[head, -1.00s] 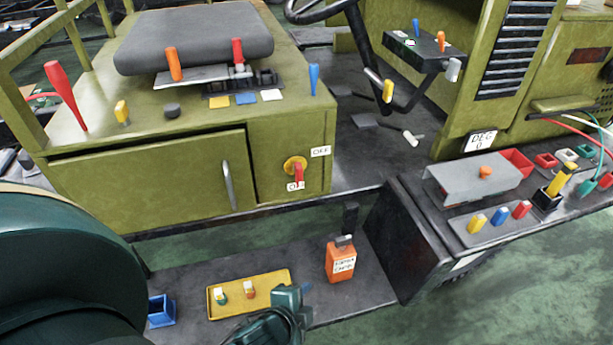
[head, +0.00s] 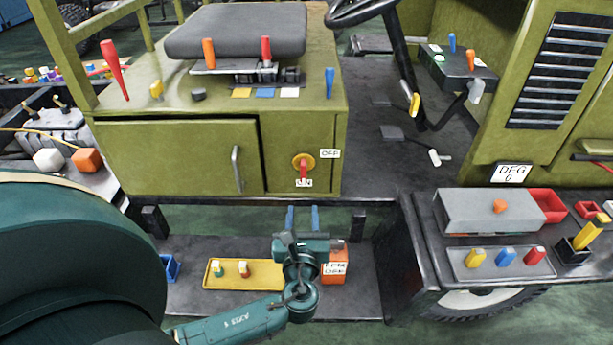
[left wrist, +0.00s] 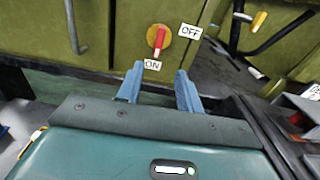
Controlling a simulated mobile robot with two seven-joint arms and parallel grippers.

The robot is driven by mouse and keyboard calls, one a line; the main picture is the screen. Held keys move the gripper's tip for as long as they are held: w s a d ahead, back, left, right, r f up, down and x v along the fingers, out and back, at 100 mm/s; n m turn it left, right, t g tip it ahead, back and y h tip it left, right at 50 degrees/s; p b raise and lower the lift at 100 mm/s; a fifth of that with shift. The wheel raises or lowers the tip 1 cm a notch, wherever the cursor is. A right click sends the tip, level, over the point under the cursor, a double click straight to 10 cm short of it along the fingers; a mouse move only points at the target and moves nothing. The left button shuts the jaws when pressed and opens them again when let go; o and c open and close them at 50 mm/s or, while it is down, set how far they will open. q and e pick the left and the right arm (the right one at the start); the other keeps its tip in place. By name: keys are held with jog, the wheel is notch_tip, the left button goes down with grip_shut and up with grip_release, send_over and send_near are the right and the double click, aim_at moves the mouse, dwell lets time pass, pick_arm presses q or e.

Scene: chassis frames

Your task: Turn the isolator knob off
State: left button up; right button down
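The isolator knob is a red handle (head: 304,170) on a round yellow plate (head: 295,160), on the green panel right of the cabinet door. Its handle points down to the ON label (head: 303,183); the OFF label (head: 330,153) is to its upper right. In the left wrist view the red handle (left wrist: 159,40) also points down at the ON label (left wrist: 152,65). My left gripper (head: 302,218) is open and empty, below the knob and apart from it. Its two blue fingers (left wrist: 157,84) point toward the panel in the wrist view. My right gripper is not in view.
A cabinet handle (head: 236,168) is left of the knob. An orange bottle (head: 335,265) stands on the lower step behind my arm, beside a yellow tray (head: 270,273). A grey ledge (head: 430,230) with switches is at the right. The space before the panel is clear.

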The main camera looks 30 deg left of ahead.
aim_at(303, 174)
pick_arm(q)
jog(key=x, duration=0.9)
jog(key=p+x, duration=0.1)
jog(key=x, duration=0.3)
jog(key=shift+w+a+r, duration=0.1)
jog(key=shift+a+r, duration=0.05)
jog(key=shift+r, duration=0.15)
grip_shut()
